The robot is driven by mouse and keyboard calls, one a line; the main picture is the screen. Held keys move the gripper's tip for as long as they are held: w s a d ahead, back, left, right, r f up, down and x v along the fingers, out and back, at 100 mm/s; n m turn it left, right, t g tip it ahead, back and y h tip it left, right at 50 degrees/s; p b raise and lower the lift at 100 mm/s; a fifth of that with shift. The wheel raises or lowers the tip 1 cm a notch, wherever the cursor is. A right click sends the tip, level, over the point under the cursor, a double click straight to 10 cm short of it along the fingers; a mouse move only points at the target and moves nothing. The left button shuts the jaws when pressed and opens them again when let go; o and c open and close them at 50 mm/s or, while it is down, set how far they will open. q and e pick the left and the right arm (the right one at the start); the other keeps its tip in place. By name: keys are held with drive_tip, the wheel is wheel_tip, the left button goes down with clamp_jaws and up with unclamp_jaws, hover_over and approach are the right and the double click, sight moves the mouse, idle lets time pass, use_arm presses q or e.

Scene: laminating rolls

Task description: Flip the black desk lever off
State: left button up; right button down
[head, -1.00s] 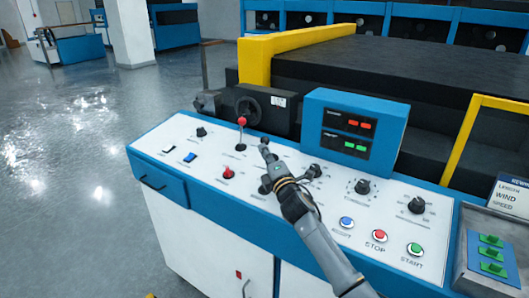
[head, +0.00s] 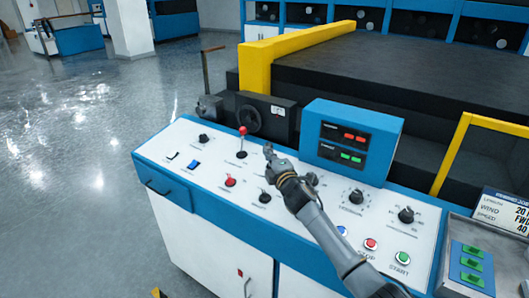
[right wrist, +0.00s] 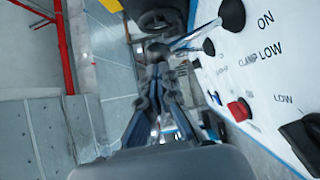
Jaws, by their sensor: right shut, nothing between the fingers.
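A black desk lever (head: 264,197) stands on the white control panel, right of a red lever (head: 230,181). In the right wrist view, the black lever (right wrist: 302,138) is at the lower right edge and the red one (right wrist: 239,110) left of it. My right gripper (head: 268,151) is shut and empty, beyond the black lever and just right of a thin stick with a red knob (head: 242,131). In the right wrist view its fingers (right wrist: 157,60) point away from the black lever. I cannot tell whether the fingertips touch the panel. My left gripper is not in view.
A blue display box (head: 352,140) stands at the back of the panel, right of my gripper. Black knobs (head: 406,215) and red, green and blue push buttons (head: 371,244) line the right side. A black handwheel (head: 248,118) is behind the red-knobbed stick.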

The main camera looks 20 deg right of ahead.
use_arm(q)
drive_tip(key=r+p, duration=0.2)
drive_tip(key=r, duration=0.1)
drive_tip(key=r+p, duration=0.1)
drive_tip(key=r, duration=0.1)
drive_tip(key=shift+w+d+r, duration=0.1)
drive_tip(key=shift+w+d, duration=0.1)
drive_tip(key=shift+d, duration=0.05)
use_arm(e)
drive_tip(key=shift+m+g, duration=0.6)
drive_tip(key=shift+m, duration=0.2)
drive_tip(key=w+d, duration=0.1)
drive_tip(key=d+r, duration=0.1)
drive_tip(key=w+d, duration=0.1)
drive_tip(key=shift+w+d+r, duration=0.15)
drive_tip(key=shift+w+r, duration=0.15)
drive_tip(key=shift+r, duration=0.05)
use_arm(q)
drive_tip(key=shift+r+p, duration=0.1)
drive_tip(key=shift+p, duration=0.25)
use_arm(e)
drive_tip(key=shift+r, duration=0.1)
